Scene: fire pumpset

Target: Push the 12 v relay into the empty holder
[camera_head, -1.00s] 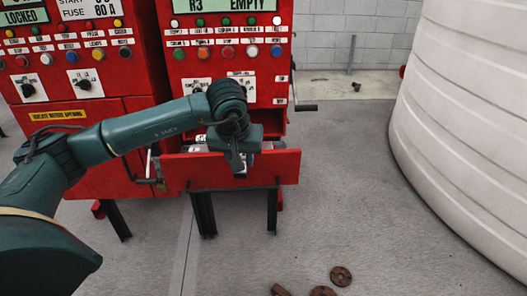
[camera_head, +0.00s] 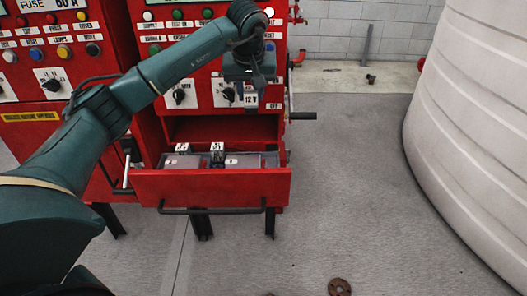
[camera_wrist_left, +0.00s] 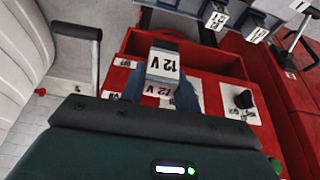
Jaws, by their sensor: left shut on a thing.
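My left gripper (camera_head: 250,80) is in front of the red cabinet's lower panel, above the open drawer (camera_head: 215,186). In the left wrist view it is shut on a grey block-shaped relay (camera_wrist_left: 163,66) with a white "12 V" label, held between the blue fingers. An empty holder cannot be made out; the gripper covers part of the panel. My right gripper is not in view.
The drawer holds grey blocks with white labels (camera_head: 217,150). A rotary knob (camera_wrist_left: 243,99) is beside the held relay. A black crank handle (camera_head: 302,116) juts from the cabinet's right side.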

